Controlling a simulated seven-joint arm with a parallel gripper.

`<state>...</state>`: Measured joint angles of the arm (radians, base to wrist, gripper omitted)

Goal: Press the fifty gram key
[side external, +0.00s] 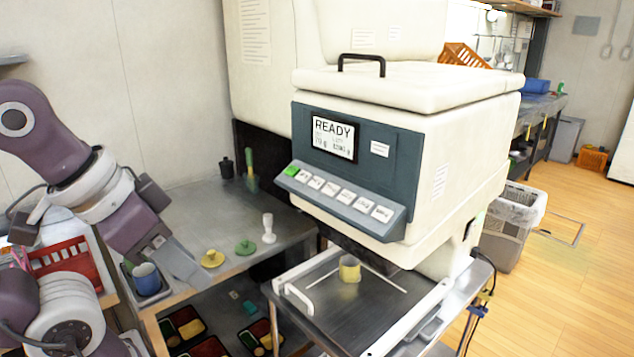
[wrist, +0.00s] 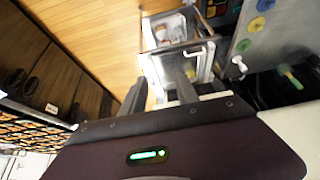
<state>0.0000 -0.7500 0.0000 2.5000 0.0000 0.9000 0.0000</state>
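The dispensing machine (side external: 440,140) stands at the centre right in the side view. Its sloped key panel (side external: 395,222) carries a green key (side external: 291,170) at the left end and a row of several white keys (side external: 330,188). The key labels are too small to read, so I cannot tell which is the fifty gram key. The display (side external: 333,137) reads READY, with what looks like 70 g below. My gripper (side external: 190,268) is left of the machine, well apart from the keys and lower than them. In the wrist view my gripper (wrist: 160,92) shows two separated fingers with nothing between them.
A yellow cup (side external: 349,269) stands on the tray under the machine. Food trays (side external: 184,327) lie below.

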